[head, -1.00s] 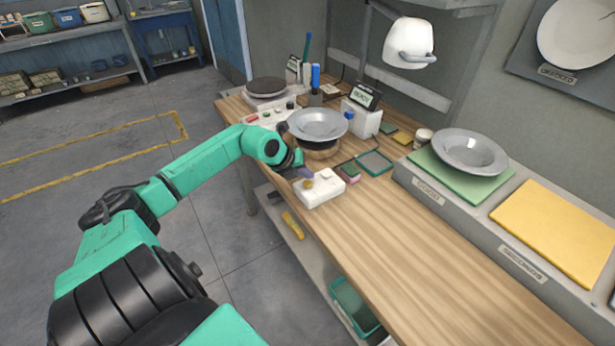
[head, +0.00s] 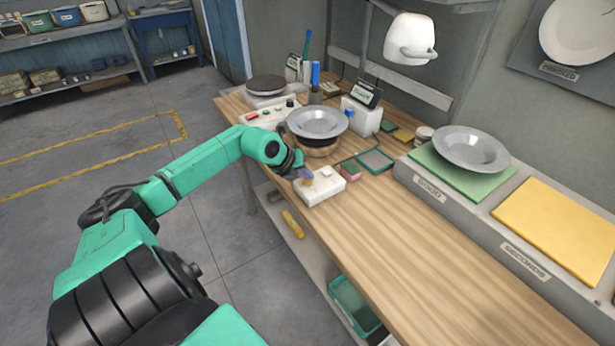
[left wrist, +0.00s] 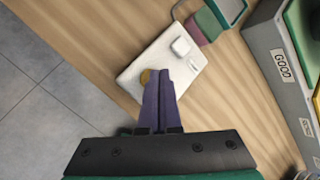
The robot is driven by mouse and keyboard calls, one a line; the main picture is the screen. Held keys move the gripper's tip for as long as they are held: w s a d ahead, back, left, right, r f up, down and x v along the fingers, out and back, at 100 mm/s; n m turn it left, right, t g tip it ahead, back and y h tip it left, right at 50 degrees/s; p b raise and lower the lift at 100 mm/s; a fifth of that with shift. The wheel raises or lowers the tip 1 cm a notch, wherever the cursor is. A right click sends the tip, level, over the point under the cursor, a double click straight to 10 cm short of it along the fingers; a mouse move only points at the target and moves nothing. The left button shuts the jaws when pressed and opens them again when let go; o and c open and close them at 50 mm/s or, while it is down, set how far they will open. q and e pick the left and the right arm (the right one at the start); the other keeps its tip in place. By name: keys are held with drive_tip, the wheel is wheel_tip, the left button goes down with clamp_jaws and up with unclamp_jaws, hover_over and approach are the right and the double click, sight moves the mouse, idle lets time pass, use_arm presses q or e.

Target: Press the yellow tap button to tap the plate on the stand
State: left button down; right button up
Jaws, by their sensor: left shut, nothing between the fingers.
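The white button box (head: 322,190) sits near the left edge of the bench, with a yellow button (head: 308,184) on its left part and a white knob on the other side. My left gripper (head: 306,174) is shut and empty, its purple fingers over the box right by the yellow button. In the left wrist view the shut fingertips (left wrist: 160,76) lie beside the yellow button (left wrist: 145,76) and partly hide it; I cannot tell whether they touch it. My right gripper is out of view.
A screen unit (head: 361,112) stands right of the stand. Pink-green block (head: 349,171) and green-framed pad (head: 375,160) lie beside the box. Another grey plate (head: 472,148) sits on the green mat of the GOOD tray (head: 429,187). The front bench is clear.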

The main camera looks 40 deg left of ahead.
sight(306, 182)
use_arm(q)
drive_tip(key=shift+f, duration=0.3)
idle(0.4)
drive_tip(key=shift+r+p, duration=0.55)
drive_tip(key=shift+r, duration=0.35)
drive_tip(key=shift+r, duration=0.15)
wheel_tip(306, 182, up, 5)
drive_tip(key=p, duration=0.4)
